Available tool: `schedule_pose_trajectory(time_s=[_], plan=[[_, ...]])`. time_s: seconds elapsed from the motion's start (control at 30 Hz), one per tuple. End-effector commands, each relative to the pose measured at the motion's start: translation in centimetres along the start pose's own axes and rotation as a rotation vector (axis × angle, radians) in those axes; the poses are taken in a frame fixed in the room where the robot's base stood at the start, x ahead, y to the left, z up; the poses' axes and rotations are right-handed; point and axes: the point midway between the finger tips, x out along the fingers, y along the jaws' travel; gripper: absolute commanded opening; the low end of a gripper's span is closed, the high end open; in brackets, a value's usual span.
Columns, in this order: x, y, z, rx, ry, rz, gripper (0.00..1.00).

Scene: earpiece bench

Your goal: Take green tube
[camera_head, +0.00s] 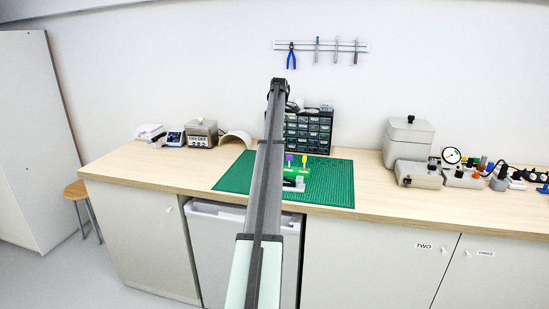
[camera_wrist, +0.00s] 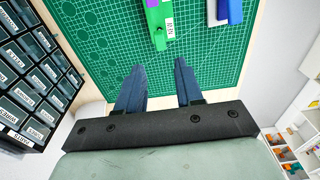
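A green piece (camera_wrist: 159,26) with a white label lies on the green cutting mat (camera_wrist: 100,30) at the top of the wrist view. A purple part (camera_wrist: 152,4) shows on it at the frame edge. In the head view a green piece (camera_head: 297,171) stands on the mat with a purple top (camera_head: 289,158) and a yellow top (camera_head: 304,159) above it. I cannot tell which part is the green tube. My gripper (camera_wrist: 160,66) is open and empty, its dark blue fingers apart and short of the green piece. In the head view my arm hides it.
A drawer cabinet (camera_wrist: 30,75) stands close at left in the wrist view. A white and blue block (camera_wrist: 229,10) lies right of the green piece. Grey devices (camera_head: 408,142) stand on the bench at right. The mat's right part is clear.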

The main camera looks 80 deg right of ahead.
Motion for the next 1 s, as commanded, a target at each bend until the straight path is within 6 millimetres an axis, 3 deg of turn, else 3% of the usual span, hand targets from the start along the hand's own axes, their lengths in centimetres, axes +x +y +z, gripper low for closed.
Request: schedule_pose_trajectory(time_s=[0.27,1.0], plan=[[1.2,0.0,0.0,0.0,0.0,0.0,0.36],[9.3,-0.1,0.0,0.001,0.0,-0.001,0.36]])
